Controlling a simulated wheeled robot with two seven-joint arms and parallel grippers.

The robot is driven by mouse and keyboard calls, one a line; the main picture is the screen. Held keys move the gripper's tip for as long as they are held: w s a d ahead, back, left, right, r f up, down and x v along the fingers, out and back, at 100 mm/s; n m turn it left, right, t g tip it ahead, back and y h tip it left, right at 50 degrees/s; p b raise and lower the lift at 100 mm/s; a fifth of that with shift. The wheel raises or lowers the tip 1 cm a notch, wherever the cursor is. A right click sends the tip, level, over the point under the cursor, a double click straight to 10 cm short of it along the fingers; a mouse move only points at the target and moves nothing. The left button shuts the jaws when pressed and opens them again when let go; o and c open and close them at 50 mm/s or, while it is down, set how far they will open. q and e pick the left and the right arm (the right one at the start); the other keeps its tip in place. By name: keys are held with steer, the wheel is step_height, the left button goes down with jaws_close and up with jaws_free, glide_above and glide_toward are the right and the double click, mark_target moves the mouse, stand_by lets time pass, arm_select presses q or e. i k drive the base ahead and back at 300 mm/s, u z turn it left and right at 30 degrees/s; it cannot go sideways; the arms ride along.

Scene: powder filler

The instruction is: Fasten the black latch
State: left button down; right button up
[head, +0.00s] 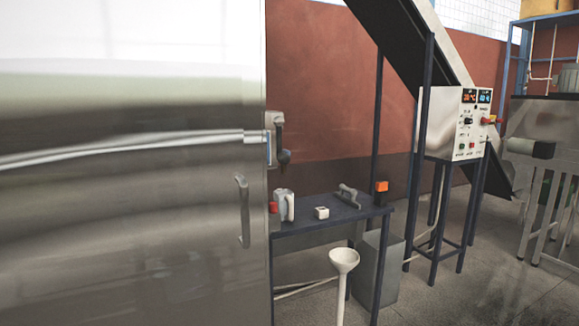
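A latch-like fitting (277,130) stands at the right edge of the large steel panel (120,230), at the end of a pale horizontal bar (130,146). It has a grey-brown upright part and a small dark knob (285,156) below it. This may be the black latch; I cannot tell whether it is fastened. A grey vertical handle (243,211) sits lower on the panel, near its right edge. Neither of my grippers is in the head view.
A dark table (340,212) stands right of the panel, holding a white jug-like item (288,205), a small white box (321,212) and a grey handled tool (348,196). A white funnel (343,262) stands in front. A control box (455,123) stands further right. Floor is open at lower right.

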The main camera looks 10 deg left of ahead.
mark_target(283, 158)
steer(key=k, duration=0.8)
steer(key=z, duration=0.65)
steer(key=i, duration=0.7)
steer(key=z, duration=0.6)
steer(key=i, duration=1.15)
steer(key=u, duration=0.95)
steer(key=i, duration=0.35)
steer(key=u, duration=0.25)
